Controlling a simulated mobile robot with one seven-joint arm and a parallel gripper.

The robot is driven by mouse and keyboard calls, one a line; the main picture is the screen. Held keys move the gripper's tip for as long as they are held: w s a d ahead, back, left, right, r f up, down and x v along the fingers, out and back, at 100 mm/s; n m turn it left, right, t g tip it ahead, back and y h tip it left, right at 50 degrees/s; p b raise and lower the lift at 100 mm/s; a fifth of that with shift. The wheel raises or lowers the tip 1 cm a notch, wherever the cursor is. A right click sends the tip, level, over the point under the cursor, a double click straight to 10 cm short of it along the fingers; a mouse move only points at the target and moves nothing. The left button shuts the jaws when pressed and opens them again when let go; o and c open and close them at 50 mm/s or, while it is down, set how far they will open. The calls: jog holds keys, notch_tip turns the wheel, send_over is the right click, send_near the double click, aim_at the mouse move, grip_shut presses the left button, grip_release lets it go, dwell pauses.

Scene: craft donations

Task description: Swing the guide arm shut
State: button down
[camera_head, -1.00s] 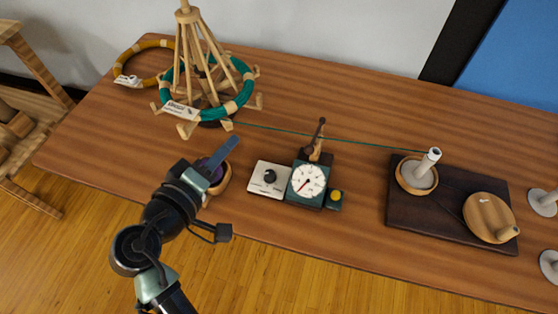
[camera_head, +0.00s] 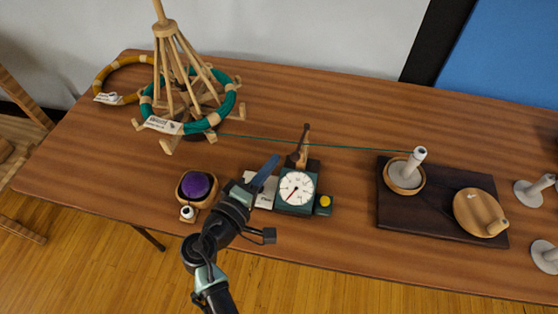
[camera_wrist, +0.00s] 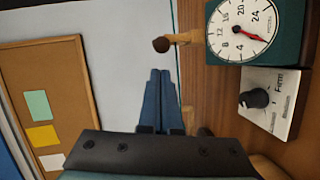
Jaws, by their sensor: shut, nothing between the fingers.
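The yarn meter (camera_head: 296,190) is a dark green box with a white round dial and a red needle. Its wooden guide arm (camera_head: 302,152) sticks up behind the dial, ending in a dark knob. In the wrist view the guide arm (camera_wrist: 185,38) reaches left from the meter (camera_wrist: 212,58), its brown knob near my fingertips. A green strand runs behind the guide arm. My gripper (camera_head: 274,161) is shut and empty, its blue fingers just left of the guide arm. In the wrist view my gripper (camera_wrist: 160,72) points towards the knob, apparently a little short of it.
A bowl with a purple ball (camera_head: 197,188) stands left. A wooden swift with a teal skein (camera_head: 222,105) stands back left; a dark winder board (camera_head: 440,222) lies right.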

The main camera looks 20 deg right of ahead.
aim_at(294, 160)
jog(key=shift+s+d+f, duration=0.15)
jog(key=shift+d, duration=0.8)
jog(key=shift+s+d, duration=0.75)
jog(key=shift+s, duration=0.05)
jog(key=shift+w+a, duration=0.1)
jog(key=shift+a, duration=0.05)
